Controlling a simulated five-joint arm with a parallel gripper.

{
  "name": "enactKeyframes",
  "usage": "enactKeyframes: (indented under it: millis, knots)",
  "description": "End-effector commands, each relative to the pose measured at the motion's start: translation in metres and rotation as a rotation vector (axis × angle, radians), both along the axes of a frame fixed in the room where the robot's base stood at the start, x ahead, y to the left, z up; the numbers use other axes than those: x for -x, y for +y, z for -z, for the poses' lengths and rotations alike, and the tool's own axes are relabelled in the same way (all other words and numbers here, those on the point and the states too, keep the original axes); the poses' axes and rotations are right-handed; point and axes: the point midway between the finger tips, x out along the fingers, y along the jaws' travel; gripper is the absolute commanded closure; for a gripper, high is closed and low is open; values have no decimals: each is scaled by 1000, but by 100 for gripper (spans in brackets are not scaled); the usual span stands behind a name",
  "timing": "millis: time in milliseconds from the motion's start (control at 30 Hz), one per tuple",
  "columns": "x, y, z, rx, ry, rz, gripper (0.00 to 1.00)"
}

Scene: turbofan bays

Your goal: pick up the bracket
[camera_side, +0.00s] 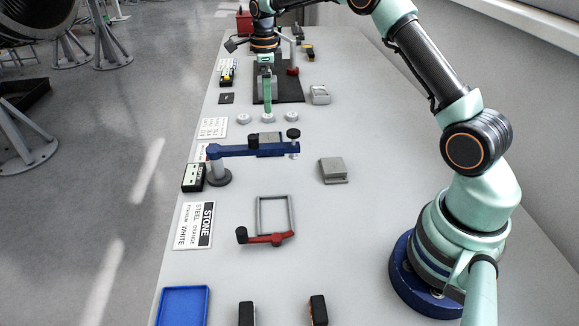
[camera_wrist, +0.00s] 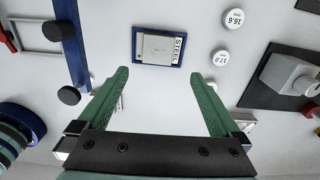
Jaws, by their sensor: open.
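A grey, stepped metal piece (camera_side: 333,170) that looks like the bracket lies on the bench right of the blue bar in the side view. A smaller grey piece (camera_side: 320,95) lies farther back, beside the dark mat; I cannot tell for sure which one is the bracket. My gripper (camera_side: 267,108) hangs above the bench, fingers down, left of both pieces. In the wrist view my gripper (camera_wrist: 157,85) has its green fingers wide apart, with nothing held between them. Pale pieces behind the fingers are partly hidden there.
White discs (camera_wrist: 220,57) and a dark mat (camera_side: 290,90) lie beyond. A red-handled frame (camera_side: 268,239) and blue tray (camera_side: 164,306) are nearer. The right-middle bench is clear.

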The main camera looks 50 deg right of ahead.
Motion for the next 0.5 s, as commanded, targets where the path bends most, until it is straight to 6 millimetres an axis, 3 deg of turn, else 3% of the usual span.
enactKeyframes:
  millis: [500]
  knots:
    - [0,-1,68,-1,7,25,0]
